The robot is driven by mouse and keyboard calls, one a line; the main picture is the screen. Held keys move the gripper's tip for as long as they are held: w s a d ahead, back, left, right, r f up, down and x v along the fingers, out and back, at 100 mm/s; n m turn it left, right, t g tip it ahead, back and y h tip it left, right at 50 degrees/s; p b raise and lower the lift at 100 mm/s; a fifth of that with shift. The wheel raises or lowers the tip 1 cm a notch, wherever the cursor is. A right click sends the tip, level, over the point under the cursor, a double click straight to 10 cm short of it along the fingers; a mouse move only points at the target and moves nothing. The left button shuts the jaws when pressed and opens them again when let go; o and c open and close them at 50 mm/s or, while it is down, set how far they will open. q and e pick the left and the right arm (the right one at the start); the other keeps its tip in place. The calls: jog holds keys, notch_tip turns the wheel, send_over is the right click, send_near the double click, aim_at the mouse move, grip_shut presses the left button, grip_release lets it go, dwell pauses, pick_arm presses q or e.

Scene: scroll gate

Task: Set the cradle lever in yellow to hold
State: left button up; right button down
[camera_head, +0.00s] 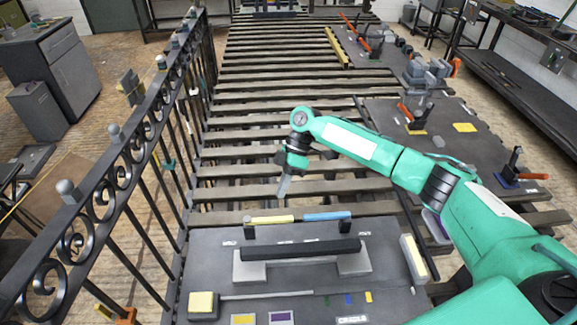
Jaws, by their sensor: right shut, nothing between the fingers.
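My right gripper (284,187) hangs fingers down over the dark slats, just behind the near grey board (390,290). Its fingers are shut and empty. In front of it, a strip along the board's back edge is yellow (272,220) on the left and blue (327,216) on the right. A black bar (300,249) rests on grey supports before the strip. A yellow-topped block (203,304) sits at the board's front left, beside a thin grey rod (265,295). I cannot tell which part is the cradle lever, or its setting. My left gripper is not in view.
A black scroll-topped railing (110,165) runs along the left. Farther boards on the right carry orange-handled levers (405,112) (533,176) and grey blocks (425,70). A grey and yellow block (413,257) stands at the near board's right. The middle slats are clear.

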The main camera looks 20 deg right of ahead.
aim_at(269, 220)
jog(key=s, duration=0.1)
jog(key=s+a+p, duration=0.1)
jog(key=s, duration=0.1)
jog(key=s+a+f+p, duration=0.1)
jog(key=shift+s+f, duration=0.1)
jog(key=shift+s, duration=0.1)
jog(key=shift+d, duration=0.1)
